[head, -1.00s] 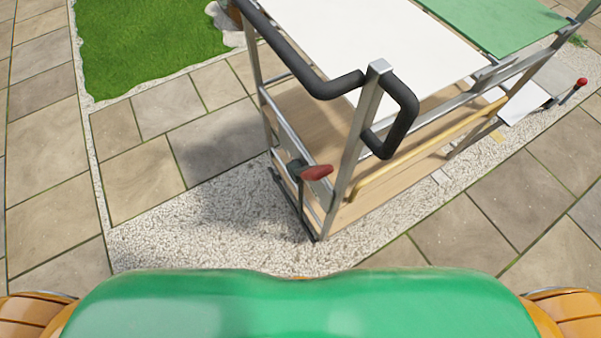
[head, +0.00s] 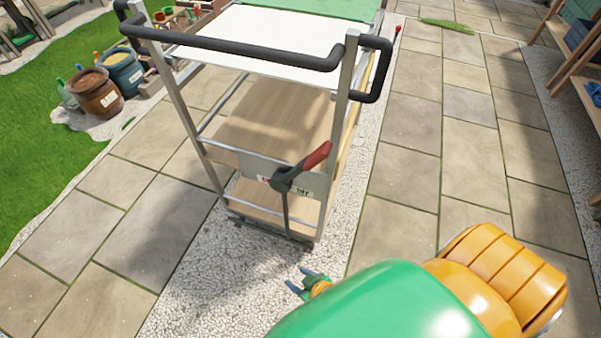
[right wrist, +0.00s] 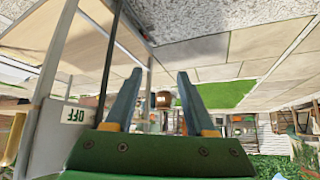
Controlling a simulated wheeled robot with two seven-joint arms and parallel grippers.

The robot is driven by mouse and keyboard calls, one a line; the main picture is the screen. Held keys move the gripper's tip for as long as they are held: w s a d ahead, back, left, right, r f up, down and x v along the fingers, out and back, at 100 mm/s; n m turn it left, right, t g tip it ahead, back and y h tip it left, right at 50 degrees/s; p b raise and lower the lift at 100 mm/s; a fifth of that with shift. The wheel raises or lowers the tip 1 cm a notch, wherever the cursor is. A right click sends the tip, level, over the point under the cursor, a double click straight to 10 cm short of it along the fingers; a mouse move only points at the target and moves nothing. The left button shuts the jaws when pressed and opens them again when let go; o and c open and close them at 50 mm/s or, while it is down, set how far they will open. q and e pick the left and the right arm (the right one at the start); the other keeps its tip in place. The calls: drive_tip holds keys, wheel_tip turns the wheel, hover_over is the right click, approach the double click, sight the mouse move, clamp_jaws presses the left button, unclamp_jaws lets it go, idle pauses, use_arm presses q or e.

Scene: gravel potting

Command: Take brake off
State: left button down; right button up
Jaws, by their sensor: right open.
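The brake lever (head: 317,155) has a red grip on a dark stem, on the near end of a metal-framed cart (head: 342,110). Its grip leans up and to the right in the head view. A pale label plate (head: 250,164) behind it carries "OFF" on its right side; its left lettering is partly hidden. My right gripper (head: 308,280) is below the lever, close to the gravel, apart from it. In the right wrist view its two fingers (right wrist: 157,98) are spread and empty, and the "OFF" label (right wrist: 75,115) shows upside down at left. My left gripper is out of view.
A black push handle (head: 235,48) wraps the cart's near end above the lever. Brown (head: 97,92) and blue (head: 122,70) barrels stand at far left beside grass. A wooden rack (head: 575,70) stands at far right. The paving right of the cart is clear.

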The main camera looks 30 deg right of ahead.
sight(317, 162)
drive_tip(key=w+r+m+t+h+b, duration=0.25)
drive_tip(key=w+r+t, duration=0.25)
drive_tip(key=w+r, duration=0.45)
drive_tip(key=w+r+m+t+h+b, duration=0.2)
drive_tip(key=w+r+m+t+h, duration=0.3)
drive_tip(key=r, duration=0.7)
drive_tip(key=s+d+r+m+g+h+b, duration=0.1)
drive_tip(key=d+r+m+g+h, duration=0.1)
drive_tip(key=d+m, duration=0.1)
drive_tip(key=s+d+r+m+g+h, duration=0.1)
drive_tip(key=d+r+m+g+h, duration=0.1)
drive_tip(key=d+m+h, duration=0.1)
drive_tip(key=s+d+r+m+g+h+b, duration=0.1)
drive_tip(key=d+r+m+g+h, duration=0.1)
drive_tip(key=m, duration=0.3)
drive_tip(key=shift+s+d+r+h+b, duration=0.25)
drive_tip(key=shift+d+r+h+b, duration=0.15)
drive_tip(key=shift+h, duration=0.35)
drive_tip(key=b+x, duration=0.1)
drive_tip(key=x, duration=0.5)
drive_tip(key=shift+d+f, duration=0.1)
drive_tip(key=shift+f, duration=0.1)
drive_tip(key=shift+w+d+r, duration=0.15)
drive_tip(key=shift+d, duration=0.1)
clamp_jaws()
